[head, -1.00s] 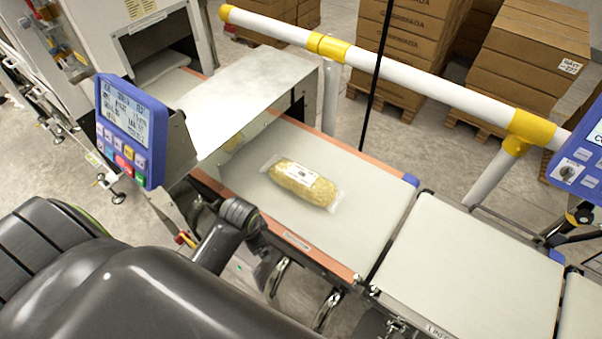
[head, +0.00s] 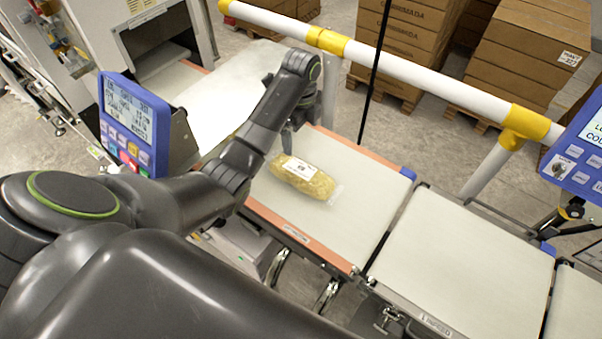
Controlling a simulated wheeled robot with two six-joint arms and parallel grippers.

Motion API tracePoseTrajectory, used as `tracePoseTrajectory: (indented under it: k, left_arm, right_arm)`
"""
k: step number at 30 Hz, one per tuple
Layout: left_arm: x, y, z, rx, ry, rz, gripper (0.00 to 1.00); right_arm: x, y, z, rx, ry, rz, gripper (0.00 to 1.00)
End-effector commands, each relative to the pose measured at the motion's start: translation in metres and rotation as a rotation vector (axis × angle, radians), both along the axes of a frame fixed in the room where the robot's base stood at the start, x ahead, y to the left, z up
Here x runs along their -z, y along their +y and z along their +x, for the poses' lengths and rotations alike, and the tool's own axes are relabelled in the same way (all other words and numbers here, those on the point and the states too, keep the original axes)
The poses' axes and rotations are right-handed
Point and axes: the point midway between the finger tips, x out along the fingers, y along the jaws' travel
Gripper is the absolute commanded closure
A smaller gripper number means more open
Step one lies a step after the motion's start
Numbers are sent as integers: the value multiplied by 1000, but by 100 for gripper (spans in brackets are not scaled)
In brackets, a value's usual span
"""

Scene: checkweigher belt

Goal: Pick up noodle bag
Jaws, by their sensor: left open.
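No contact with the bag can be made out. My right gripper is out of view.
A white and yellow rail (head: 420,82) runs behind the belt. A second belt (head: 455,255) at right is empty. Stacked cartons (head: 530,50) stand behind the rail.

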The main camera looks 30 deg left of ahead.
Motion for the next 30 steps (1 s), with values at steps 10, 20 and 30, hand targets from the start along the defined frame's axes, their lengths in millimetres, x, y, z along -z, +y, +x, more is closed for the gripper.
tracePoseTrajectory:
  k: [10,20,30]
  left_arm:
    - [32,0,2,18,4,-1,0]
    - [69,0,1,16,3,-1,0]
    - [113,-1,1,16,6,-1,0]
  right_arm:
    - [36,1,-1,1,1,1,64]
    - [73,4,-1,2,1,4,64]
    - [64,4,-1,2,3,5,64]
